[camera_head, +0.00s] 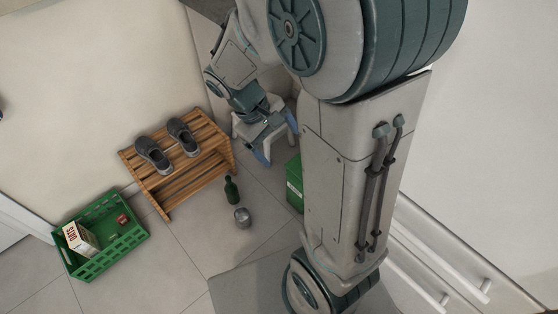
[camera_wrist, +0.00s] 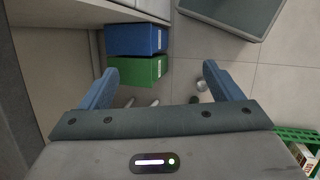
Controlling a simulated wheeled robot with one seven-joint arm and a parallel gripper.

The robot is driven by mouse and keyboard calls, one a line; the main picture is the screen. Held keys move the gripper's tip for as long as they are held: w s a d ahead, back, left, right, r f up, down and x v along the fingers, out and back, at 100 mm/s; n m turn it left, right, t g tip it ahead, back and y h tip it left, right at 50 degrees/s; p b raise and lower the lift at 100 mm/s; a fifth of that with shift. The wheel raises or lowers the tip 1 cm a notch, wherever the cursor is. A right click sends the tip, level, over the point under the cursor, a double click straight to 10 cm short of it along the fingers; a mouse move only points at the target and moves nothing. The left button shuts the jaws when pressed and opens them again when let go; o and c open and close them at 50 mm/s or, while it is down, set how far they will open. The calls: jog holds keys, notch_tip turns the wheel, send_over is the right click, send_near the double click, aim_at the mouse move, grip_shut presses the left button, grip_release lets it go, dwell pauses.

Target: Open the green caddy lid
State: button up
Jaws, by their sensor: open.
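The green caddy (camera_head: 294,184) is a green box with a white label, standing on the floor and partly hidden behind my arm in the head view. In the wrist view the green caddy (camera_wrist: 135,74) is beside a blue box (camera_wrist: 135,40); its upper face looks flat and closed, but the lid's seam is too small to tell. My gripper (camera_head: 277,140) is open and empty, with its blue fingers wide apart. In the wrist view my gripper (camera_wrist: 160,69) is above and short of the caddy, with the left finger near its lower left edge; I see no contact.
A small white stool (camera_head: 241,128) stands by my gripper. A wooden rack (camera_head: 179,184) holds grey shoes. A dark green bottle (camera_head: 231,190) and a metal can (camera_head: 242,217) stand on the floor. A green crate (camera_head: 101,270) is at left; white drawers (camera_head: 440,265) are at right.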

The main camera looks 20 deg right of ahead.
jog(key=w+f+n+t+h+b, duration=0.35)
jog(key=f+n+b, duration=0.35)
jog(key=f, duration=1)
jog(key=w+f+n+t+h+b, duration=0.2)
jog(key=w+f+n+h+b, duration=0.45)
jog(key=f, duration=1.15)
jog(key=w+f+n+t+h+b, duration=0.2)
jog(key=w+f+n+t+b, duration=0.15)
jog(key=f+b, duration=1)
jog(key=w+d+f, duration=0.2)
jog(key=d, duration=0.4)
jog(key=w+d+f, duration=0.2)
jog(key=d, duration=0.4)
jog(key=shift+w+g, duration=0.25)
jog(key=shift+g, duration=0.15)
